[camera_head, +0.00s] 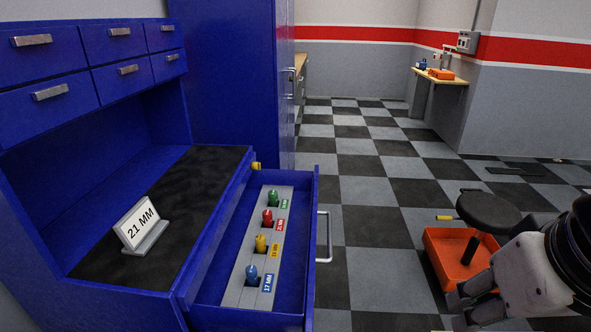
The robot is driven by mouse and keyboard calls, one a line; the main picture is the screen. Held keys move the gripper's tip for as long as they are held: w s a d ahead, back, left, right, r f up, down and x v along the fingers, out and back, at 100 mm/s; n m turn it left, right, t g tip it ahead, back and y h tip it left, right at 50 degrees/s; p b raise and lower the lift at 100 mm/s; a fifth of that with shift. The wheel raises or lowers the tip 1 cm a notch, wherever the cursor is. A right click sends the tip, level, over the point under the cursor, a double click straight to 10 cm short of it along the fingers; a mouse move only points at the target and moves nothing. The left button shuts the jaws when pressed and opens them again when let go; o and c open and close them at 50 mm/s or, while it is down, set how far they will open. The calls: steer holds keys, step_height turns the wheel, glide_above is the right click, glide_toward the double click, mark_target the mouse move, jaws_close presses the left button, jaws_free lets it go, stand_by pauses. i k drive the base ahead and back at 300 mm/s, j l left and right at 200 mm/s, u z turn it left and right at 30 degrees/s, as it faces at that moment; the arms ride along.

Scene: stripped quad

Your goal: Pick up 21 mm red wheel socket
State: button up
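The red socket (267,216) stands upright on a grey holder strip (247,265) inside the open blue drawer (310,245). It is second from the far end, with a small red label (280,225) to its right, too small to read surely. A sign (138,223) reading "21 MM" stands on the black worktop (190,200). My gripper (467,302) is at the lower right, over the floor, well to the right of the drawer. Its fingers look spread apart, with nothing between them.
A green socket (273,198) stands beyond the red one; a yellow (261,243) and a blue socket (252,274) stand nearer. The drawer handle (324,237) sticks out rightward. An orange tray stool (458,258) with a dark seat stands beside my arm. Checkered floor is free between.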

mark_target(267, 214)
steer(key=i+l, duration=0.25)
steer(key=i, duration=0.2)
steer(key=i+l, duration=0.25)
steer(key=i, duration=0.2)
steer(key=i+l, duration=0.2)
steer(key=i, duration=0.25)
steer(key=i+l, duration=0.25)
steer(key=i, duration=0.15)
steer(key=i+l+u, duration=0.3)
steer(key=i+u, duration=0.2)
steer(key=i+l+u, duration=0.3)
steer(key=l+u, duration=0.2)
steer(key=u, duration=0.3)
